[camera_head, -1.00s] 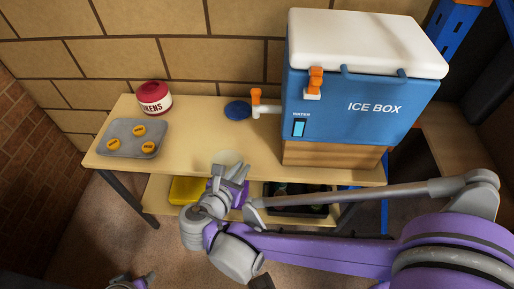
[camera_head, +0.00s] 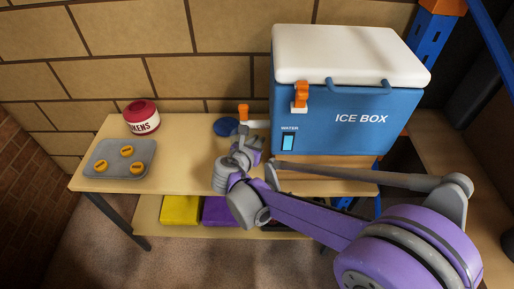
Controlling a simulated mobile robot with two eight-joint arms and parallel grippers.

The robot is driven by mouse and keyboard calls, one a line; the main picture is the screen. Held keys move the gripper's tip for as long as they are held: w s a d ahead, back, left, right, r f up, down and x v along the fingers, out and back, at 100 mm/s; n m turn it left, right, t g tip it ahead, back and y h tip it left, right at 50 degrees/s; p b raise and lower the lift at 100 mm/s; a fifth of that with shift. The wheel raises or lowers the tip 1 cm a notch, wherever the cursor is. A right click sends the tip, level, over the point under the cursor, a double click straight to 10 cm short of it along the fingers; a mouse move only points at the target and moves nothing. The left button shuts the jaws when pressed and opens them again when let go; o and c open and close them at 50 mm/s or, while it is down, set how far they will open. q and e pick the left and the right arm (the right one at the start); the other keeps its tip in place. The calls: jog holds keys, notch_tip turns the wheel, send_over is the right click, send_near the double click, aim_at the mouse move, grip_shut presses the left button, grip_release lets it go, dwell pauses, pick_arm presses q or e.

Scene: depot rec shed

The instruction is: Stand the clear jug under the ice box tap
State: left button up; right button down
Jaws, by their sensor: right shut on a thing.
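The blue ice box (camera_head: 350,118) with a white lid stands on a wooden block at the right of the table. Its tap (camera_head: 256,124), white with an orange lever, sticks out to the left. My right gripper (camera_head: 243,148) is just below and in front of the tap. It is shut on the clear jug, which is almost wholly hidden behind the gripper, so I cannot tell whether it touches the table. A blue disc (camera_head: 224,127) lies on the table by the tap. My left gripper is not in view.
A red-and-white tokens tub (camera_head: 141,117) and a grey tray (camera_head: 118,170) with yellow tokens sit at the table's left. The table (camera_head: 185,150) is clear between them and my gripper. Yellow (camera_head: 181,210) and purple things lie on the shelf below.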

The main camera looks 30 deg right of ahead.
jog(key=shift+f+b, duration=0.4)
jog(key=shift+f, duration=1.25)
jog(key=shift+f, duration=0.1)
jog(key=c, duration=0.9)
grip_release()
jog(key=shift+o, duration=0.2)
